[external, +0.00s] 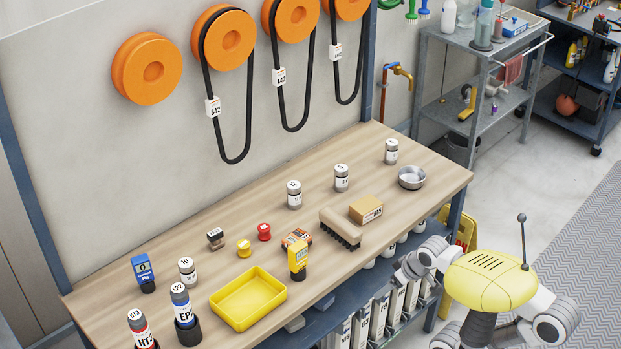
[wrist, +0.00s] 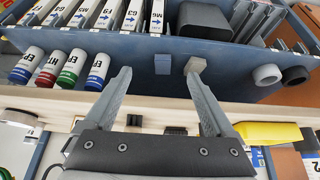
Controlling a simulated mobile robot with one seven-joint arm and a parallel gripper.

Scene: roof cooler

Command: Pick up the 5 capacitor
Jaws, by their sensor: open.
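Several small silver-and-dark cans with white labels stand upright on the wooden bench in the external view. The can at the far right back (external: 391,151) seems to be the 5 capacitor, but its label is too small to read surely. Similar cans are the one marked 12 (external: 294,195), a middle one (external: 341,178) and the one marked 10 (external: 187,271). My gripper (wrist: 155,73) is open and empty in the wrist view, with its fingers spread before the bench's lower shelf. In the external view my arm is at the bench's front right, apart from the cans.
A metal bowl (external: 412,177) stands right of the far can. Belts on orange pulleys (external: 222,37) hang on the wall behind.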

